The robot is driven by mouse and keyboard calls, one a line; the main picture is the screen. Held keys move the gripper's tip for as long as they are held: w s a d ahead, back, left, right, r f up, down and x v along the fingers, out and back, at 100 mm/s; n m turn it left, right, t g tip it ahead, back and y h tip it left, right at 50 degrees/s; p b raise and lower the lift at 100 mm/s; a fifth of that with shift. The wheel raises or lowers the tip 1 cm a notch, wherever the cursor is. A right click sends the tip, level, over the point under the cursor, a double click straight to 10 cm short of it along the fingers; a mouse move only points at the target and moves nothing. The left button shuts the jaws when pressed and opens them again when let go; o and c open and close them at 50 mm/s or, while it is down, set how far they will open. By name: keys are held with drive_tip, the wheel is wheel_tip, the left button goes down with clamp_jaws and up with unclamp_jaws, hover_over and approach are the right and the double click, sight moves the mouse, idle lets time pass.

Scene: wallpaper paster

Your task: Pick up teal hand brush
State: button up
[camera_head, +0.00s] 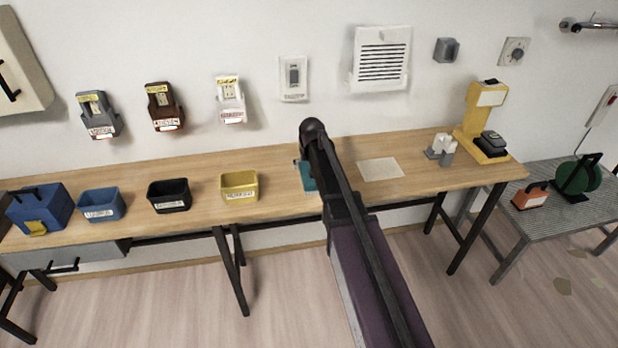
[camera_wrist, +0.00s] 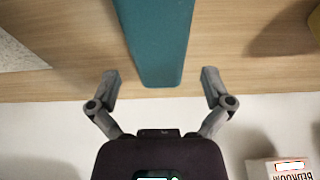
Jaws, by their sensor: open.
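The teal hand brush (camera_head: 308,177) lies on the wooden table, mostly hidden behind my arm in the head view. In the wrist view the teal brush (camera_wrist: 158,40) shows as a long teal body running in from the top edge, its near end lying between my two fingers. My gripper (camera_wrist: 159,83) is open, with one grey finger on each side of the brush and a visible gap to it on both sides. Its height above the brush is hard to tell. The far part of the brush is out of the wrist view.
A pale sheet (camera_head: 381,169) lies right of the brush. Yellow (camera_head: 240,195), black (camera_head: 169,204) and blue (camera_head: 101,213) bins stand to the left. A white block piece (camera_head: 441,147) and a yellow stand (camera_head: 472,135) are at the right. The wall is behind the table.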

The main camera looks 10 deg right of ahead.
sight(308, 170)
drive_tip(key=shift+f, duration=0.15)
drive_tip(key=b+x, duration=0.3)
drive_tip(key=shift+s+f+b, duration=0.25)
drive_tip(key=shift+b, duration=0.05)
drive_tip(key=shift+b+x, duration=0.75)
drive_tip(key=shift+x, duration=0.05)
drive_tip(key=shift+w, duration=0.1)
drive_tip(key=c, duration=1.1)
